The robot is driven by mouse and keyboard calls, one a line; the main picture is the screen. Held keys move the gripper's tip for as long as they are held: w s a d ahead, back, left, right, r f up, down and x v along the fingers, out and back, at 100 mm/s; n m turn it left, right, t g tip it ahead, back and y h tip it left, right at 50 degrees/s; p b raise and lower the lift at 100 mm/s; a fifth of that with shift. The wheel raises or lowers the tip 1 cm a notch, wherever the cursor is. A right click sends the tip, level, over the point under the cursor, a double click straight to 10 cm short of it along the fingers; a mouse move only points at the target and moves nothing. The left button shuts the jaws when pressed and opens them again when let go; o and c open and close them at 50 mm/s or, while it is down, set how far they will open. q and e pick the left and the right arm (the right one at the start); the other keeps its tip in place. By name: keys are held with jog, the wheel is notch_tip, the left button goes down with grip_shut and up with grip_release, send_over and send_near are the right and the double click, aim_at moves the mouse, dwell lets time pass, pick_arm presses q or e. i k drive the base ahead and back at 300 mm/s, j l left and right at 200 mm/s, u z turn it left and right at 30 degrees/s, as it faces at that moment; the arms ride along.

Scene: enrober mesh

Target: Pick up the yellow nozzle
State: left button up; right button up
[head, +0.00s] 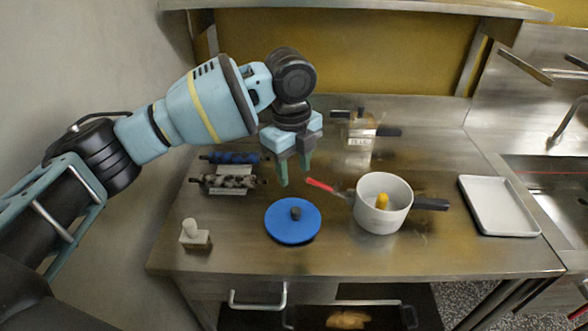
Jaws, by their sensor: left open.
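The yellow nozzle (382,201) is a small yellow piece inside the white pot (372,219), showing above its far inner wall; its lower part is hard to make out. The pot stands on the steel table, right of centre, with a dark handle pointing right. My left gripper (294,174) points down with its green fingers apart and empty. It hangs to the left of the pot, above and behind the blue disc (288,232). My right gripper is not in view.
A red-handled tool (321,185) lies between my left gripper and the pot. A white tray (499,229) lies at the right, rollers (231,181) at the left, a pale block with a knob (195,239) at front left. The front right of the table (470,258) is clear.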

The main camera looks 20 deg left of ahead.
aim_at(382, 198)
jog(key=i+l+u, duration=0.2)
jog(key=l, duration=0.4)
jog(key=l+u, duration=0.2)
jog(key=l, duration=0.45)
jog(key=i+l+u, duration=0.2)
jog(key=l, duration=0.45)
jog(key=k+j, duration=0.05)
jog(key=k, duration=0.05)
